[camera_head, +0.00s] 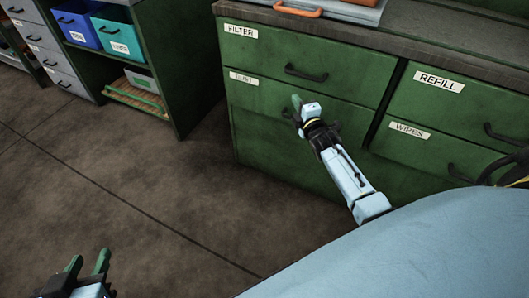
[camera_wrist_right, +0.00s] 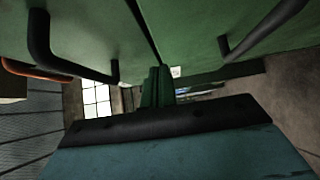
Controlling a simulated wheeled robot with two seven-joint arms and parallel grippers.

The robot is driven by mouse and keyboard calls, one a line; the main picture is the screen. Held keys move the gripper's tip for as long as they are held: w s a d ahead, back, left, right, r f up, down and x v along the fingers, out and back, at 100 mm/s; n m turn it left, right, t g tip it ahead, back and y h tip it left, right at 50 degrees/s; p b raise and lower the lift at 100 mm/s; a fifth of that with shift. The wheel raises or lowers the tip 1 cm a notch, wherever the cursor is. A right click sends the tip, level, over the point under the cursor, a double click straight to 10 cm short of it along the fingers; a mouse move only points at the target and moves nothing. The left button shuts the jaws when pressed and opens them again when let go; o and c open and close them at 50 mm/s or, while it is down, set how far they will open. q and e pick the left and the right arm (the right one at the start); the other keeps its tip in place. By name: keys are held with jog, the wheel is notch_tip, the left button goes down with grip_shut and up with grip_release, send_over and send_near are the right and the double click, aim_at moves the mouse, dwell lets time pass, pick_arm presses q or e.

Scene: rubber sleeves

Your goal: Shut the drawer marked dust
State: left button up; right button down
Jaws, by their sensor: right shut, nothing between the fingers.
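The drawer marked dust (camera_head: 262,97) is the lower green drawer under the one marked filter, with its label at the left. Its front looks flush or nearly flush with the cabinet; I cannot tell if a small gap remains. My right gripper (camera_head: 296,104) is shut and empty, its fingertips at the dust drawer's front near its handle, which the gripper partly hides. In the right wrist view the shut green fingers (camera_wrist_right: 157,88) lie near the seam between two drawer fronts, with the dust handle (camera_wrist_right: 258,32) at right. My left gripper (camera_head: 87,264) is open and empty above the floor.
The filter drawer (camera_head: 290,55) is above, with its dark handle. The refill drawer (camera_head: 445,100) and wipes drawer (camera_head: 415,148) are to the right. A counter (camera_head: 400,50) carries a box with an orange handle (camera_head: 298,11). Shelves with bins (camera_head: 117,38) stand at left; floor between is clear.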

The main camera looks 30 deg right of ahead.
dwell(0.4)
